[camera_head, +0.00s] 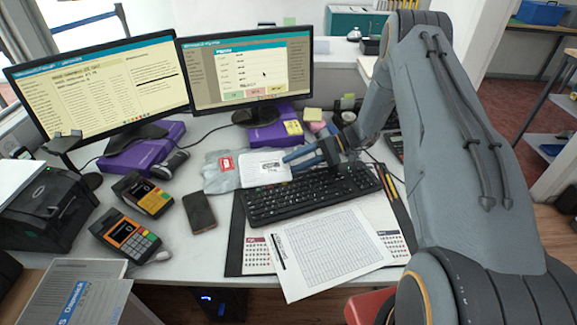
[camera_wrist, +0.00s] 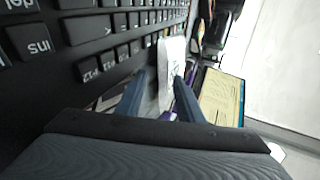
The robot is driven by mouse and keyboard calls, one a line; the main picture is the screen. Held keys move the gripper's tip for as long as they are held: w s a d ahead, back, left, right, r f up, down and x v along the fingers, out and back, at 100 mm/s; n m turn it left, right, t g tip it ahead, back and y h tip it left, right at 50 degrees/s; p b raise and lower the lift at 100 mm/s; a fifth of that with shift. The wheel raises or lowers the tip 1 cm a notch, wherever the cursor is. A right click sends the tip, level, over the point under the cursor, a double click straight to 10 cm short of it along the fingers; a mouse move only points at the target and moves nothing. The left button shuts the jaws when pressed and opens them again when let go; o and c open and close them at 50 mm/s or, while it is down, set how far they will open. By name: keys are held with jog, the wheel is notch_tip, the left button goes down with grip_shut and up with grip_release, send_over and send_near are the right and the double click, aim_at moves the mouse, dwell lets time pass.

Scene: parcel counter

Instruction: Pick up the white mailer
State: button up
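The white mailer (camera_head: 262,172) is a pale flat packet with a printed label, lying behind the keyboard's left part and beside a grey plastic bag. My gripper (camera_head: 289,156) is low over the desk at the mailer's right end, its blue fingers pointing left towards it. In the wrist view the fingers of my gripper (camera_wrist: 161,78) are apart. The white mailer (camera_wrist: 172,62) shows edge-on in the gap between them, nearer the right finger. I cannot tell whether either finger touches it.
The black keyboard (camera_head: 310,196) lies close in front of my gripper. The grey bag (camera_head: 219,178) with a red label adjoins the mailer. Two monitors (camera_head: 250,75) stand behind, with purple boxes (camera_head: 270,131) under them. A phone (camera_head: 199,211) and card terminals (camera_head: 127,235) are left.

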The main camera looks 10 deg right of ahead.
jog(key=shift+a, duration=0.1)
jog(key=shift+c, duration=0.3)
grip_shut()
jog(key=shift+r+p, duration=0.6)
jog(key=shift+r, duration=0.65)
jog(key=b+v, duration=0.3)
jog(key=v, duration=1.1)
jog(key=shift+d+f, duration=0.25)
jog(key=shift+d, duration=0.3)
